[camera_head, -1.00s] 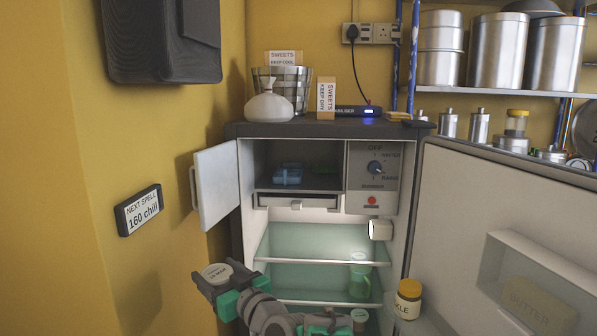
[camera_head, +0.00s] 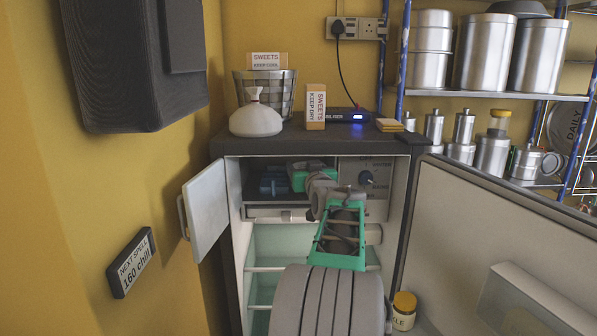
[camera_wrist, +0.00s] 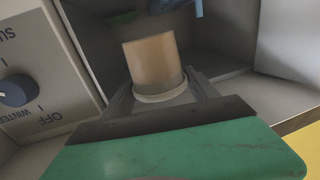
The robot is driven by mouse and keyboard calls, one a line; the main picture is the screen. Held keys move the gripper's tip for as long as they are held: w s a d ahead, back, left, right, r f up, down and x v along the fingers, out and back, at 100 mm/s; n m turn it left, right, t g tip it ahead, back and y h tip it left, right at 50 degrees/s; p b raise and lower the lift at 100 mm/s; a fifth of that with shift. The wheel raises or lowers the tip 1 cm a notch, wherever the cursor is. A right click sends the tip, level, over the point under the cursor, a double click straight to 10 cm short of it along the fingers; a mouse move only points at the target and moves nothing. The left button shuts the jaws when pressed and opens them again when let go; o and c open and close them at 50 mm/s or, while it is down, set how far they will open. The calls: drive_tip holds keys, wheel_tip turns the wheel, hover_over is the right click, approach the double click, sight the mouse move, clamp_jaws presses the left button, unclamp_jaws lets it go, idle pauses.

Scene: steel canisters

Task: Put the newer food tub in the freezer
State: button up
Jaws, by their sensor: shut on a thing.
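The small freezer compartment (camera_head: 262,205) is at the top left of the fridge, and its white door (camera_head: 207,202) stands open to the left. My gripper (camera_head: 298,180) is at the mouth of this compartment, and in the wrist view its two fingers (camera_wrist: 162,92) are shut on a food tub (camera_wrist: 153,62). The tub has clear walls, tan contents and a pale rim. My gripper and arm hide it in the head view. Whether it touches the compartment floor cannot be told. No other food tub can be made out now.
Blue trays (camera_head: 270,187) lie in the freezer compartment, left of my gripper. The control dial (camera_head: 366,179) is close on its right. The large fridge door (camera_head: 490,240) is open to the right, with a yellow-lidded jar (camera_head: 404,310) near its hinge.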

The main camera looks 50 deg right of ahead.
drive_tip(key=s+d+p+x, duration=0.1)
drive_tip(key=p+x, duration=0.3)
drive_tip(key=x, duration=0.6)
drive_tip(key=f, duration=0.2)
drive_tip(key=f+p, duration=0.1)
drive_tip(key=f, duration=0.1)
drive_tip(key=d+f, duration=0.1)
drive_tip(key=f, duration=0.1)
drive_tip(key=shift+w, duration=0.15)
drive_tip(key=shift+w+d+f+p, duration=0.15)
drive_tip(key=shift+f+p, duration=0.25)
drive_tip(key=shift+p, duration=0.1)
drive_tip(key=shift+f, duration=0.2)
drive_tip(key=o, duration=1.6)
drive_tip(key=shift+r, duration=0.2)
drive_tip(key=shift+s+a+f, duration=0.15)
drive_tip(key=shift+s+a, duration=0.05)
drive_tip(key=shift+s, duration=0.05)
drive_tip(key=b+v, duration=0.3)
drive_tip(key=v, duration=0.8)
drive_tip(key=shift+s+a+b, duration=0.15)
drive_tip(key=shift+a+b, duration=0.05)
drive_tip(key=shift+b, duration=0.2)
